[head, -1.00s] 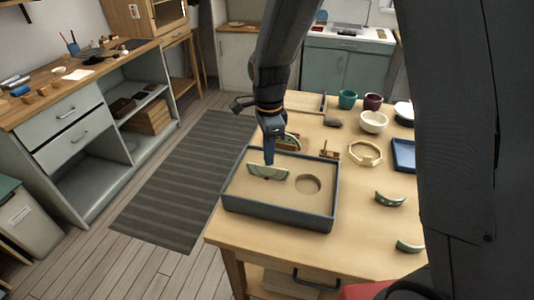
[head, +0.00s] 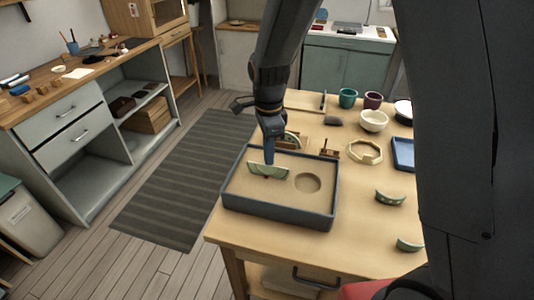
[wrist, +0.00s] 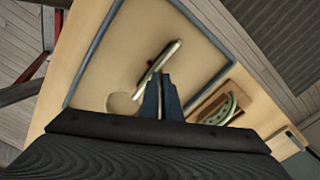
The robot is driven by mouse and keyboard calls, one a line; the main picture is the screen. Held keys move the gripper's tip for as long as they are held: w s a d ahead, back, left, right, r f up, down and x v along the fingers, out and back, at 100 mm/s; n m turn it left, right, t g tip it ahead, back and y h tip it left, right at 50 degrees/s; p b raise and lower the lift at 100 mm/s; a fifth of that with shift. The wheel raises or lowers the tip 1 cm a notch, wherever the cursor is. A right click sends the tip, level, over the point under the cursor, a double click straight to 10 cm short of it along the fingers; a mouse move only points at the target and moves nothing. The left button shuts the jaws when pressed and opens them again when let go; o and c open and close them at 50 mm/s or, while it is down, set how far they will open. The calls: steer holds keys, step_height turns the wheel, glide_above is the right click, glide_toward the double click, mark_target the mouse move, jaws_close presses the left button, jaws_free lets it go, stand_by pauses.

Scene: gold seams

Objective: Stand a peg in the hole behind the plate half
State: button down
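A pale green plate half (head: 268,171) stands on edge in the sand of a dark-rimmed tray (head: 276,218). It also shows in the wrist view (wrist: 158,62), with a small red spot beside it. My gripper (head: 269,161) points down just behind the plate half, its tips at or close to its upper edge. In the wrist view its two blue fingers (wrist: 160,80) are close together with a narrow gap. I cannot see a peg between them or a hole behind the plate half; my fingers cover that area.
A round hollow (head: 308,182) lies in the sand right of the plate half. Behind the tray are a wooden rack with a green piece (head: 291,139) and a small wooden block (head: 329,152). An octagonal ring (head: 365,152), bowl (head: 373,121) and green shards (head: 390,198) lie to the right.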

steer(key=shift+r, duration=0.15)
steer(key=shift+r+p, duration=2.1)
steer(key=shift+r, duration=0.4)
steer(key=shift+f, duration=0.25)
steer(key=shift+f+b, duration=0.4)
steer(key=shift+f, duration=0.4)
steer(key=shift+f, duration=1.6)
stand_by(1.5)
stand_by(0.4)
steer(key=c, duration=1.5)
jaws_free()
steer(key=shift+s, duration=0.1)
